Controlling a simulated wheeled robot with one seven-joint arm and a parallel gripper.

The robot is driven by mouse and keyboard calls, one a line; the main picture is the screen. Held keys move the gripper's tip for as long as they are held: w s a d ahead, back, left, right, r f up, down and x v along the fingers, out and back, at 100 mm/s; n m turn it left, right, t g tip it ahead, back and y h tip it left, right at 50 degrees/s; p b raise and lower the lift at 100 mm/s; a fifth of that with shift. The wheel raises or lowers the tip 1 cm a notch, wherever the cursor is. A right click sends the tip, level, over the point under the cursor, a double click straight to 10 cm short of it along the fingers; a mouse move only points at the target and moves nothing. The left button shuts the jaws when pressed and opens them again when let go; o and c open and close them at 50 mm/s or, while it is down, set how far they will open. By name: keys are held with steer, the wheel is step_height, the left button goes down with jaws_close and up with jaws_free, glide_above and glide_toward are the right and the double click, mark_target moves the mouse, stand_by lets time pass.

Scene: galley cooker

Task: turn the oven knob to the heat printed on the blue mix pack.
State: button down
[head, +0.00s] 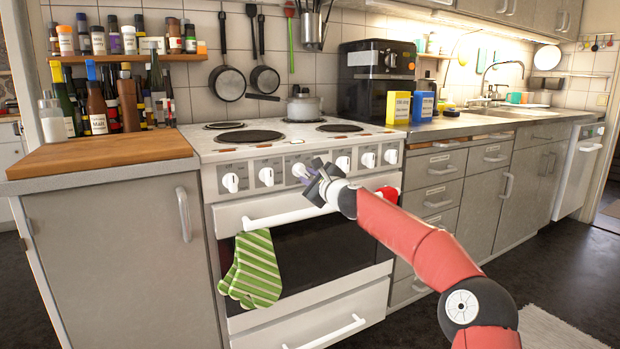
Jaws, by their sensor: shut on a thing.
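The white cooker (225,155) has a row of several white knobs on its front panel. My gripper (308,178) is at the third knob from the left (299,169) and is shut on it. The gripper partly hides this knob, so I cannot tell where its pointer stands. The blue mix pack (422,106) stands upright on the counter right of the cooker. Its print is too small to read. A yellow pack (398,107) stands just left of it.
The oven door handle (280,214) runs below the knobs, with green striped mitts (254,268) hanging at its left. A pot (303,106) stands on the hob. A black appliance (376,75) stands behind the packs. A wooden board (105,152) lies on the left counter.

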steer(key=shift+r, duration=0.4)
steer(key=c, duration=1.4)
jaws_free()
steer(key=shift+s+a, duration=0.1)
steer(key=shift+a, duration=0.05)
steer(key=shift+c, duration=0.2)
steer(key=shift+o, duration=0.7)
steer(key=shift+f, duration=0.2)
steer(key=shift+d+f+b, duration=0.15)
steer(key=shift+d+b, duration=0.1)
steer(key=shift+b, duration=0.05)
steer(key=b+v, duration=0.4)
steer(key=v, duration=0.3)
steer(key=shift+s+r, duration=0.2)
steer(key=shift+s, duration=0.1)
